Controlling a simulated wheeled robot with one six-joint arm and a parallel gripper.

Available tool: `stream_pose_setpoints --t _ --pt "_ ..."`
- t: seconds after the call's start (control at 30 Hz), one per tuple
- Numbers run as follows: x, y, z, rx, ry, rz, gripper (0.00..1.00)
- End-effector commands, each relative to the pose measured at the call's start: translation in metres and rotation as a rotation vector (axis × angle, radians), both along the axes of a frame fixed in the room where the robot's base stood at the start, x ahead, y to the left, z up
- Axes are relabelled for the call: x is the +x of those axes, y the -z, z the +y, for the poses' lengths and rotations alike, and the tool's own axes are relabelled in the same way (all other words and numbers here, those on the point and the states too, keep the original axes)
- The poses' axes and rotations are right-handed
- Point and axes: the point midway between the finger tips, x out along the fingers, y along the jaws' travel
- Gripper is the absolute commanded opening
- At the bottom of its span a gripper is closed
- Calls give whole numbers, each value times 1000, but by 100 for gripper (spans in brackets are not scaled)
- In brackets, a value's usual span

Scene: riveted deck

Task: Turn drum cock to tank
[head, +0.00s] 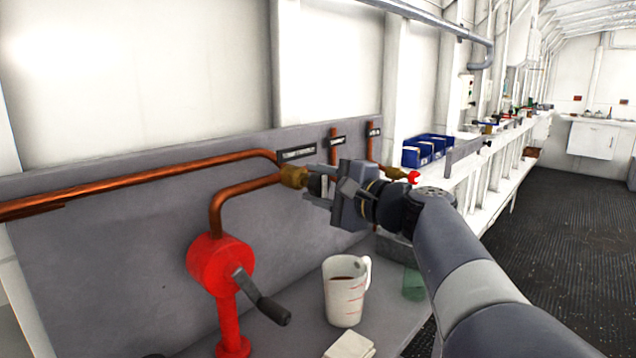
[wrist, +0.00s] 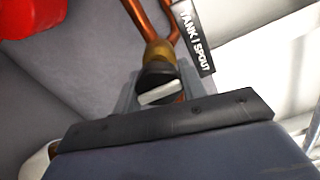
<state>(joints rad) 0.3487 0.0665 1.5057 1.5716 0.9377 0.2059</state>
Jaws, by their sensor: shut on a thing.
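The drum cock is a brass valve (head: 294,177) at the junction of the copper pipes, on the grey back panel. In the wrist view its brass body (wrist: 158,53) shows with a black handle (wrist: 156,76) in front, its end face carrying a pale bar. My gripper (head: 318,186) is shut on this handle from the right. Its jaws hide part of the handle in the head view. A black label (wrist: 195,38) beside the cock reads TANK / SPOUT; it also shows in the head view (head: 297,153).
A red hand pump (head: 221,262) with a crank stands left below the cock. A white jug (head: 345,298) of dark liquid sits on the bench under my arm. Another cock with a red handle (head: 413,176) and blue bins (head: 418,155) are beyond my gripper.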

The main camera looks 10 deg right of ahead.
Motion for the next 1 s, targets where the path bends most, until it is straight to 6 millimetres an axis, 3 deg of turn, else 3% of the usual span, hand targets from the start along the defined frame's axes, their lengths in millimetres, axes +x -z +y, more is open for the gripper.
stream_pose_setpoints --t 0.33,0.37,0.6,1.0 --pt "0 1 0 5 0 5 16" --pt "0 1 0 4 0 4 41" --pt "0 1 0 4 0 3 60" --pt "-9 0 -7 2 2 1 61"
